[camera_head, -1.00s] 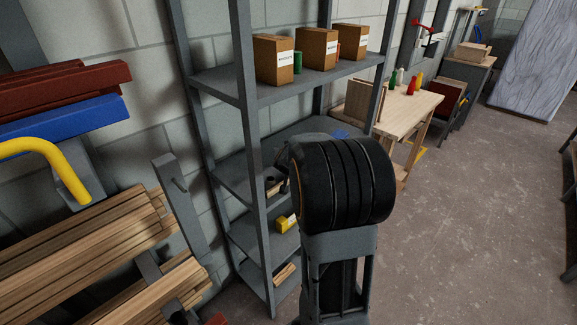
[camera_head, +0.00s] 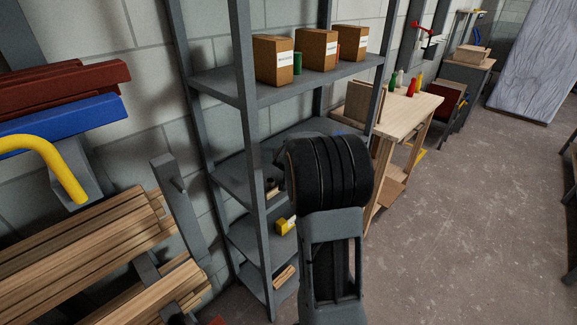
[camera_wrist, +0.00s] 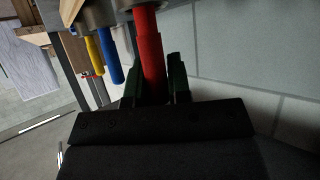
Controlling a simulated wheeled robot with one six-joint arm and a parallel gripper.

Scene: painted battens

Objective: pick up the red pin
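In the head view, my arm hides the gripper and the pin.
A grey shelf rack (camera_head: 250,180) stands close around my arm, with cardboard boxes (camera_head: 316,50) on an upper shelf. A wooden workbench (camera_head: 408,112) is to the right, with small coloured items on it. Timber battens (camera_head: 90,245) lie at the left.

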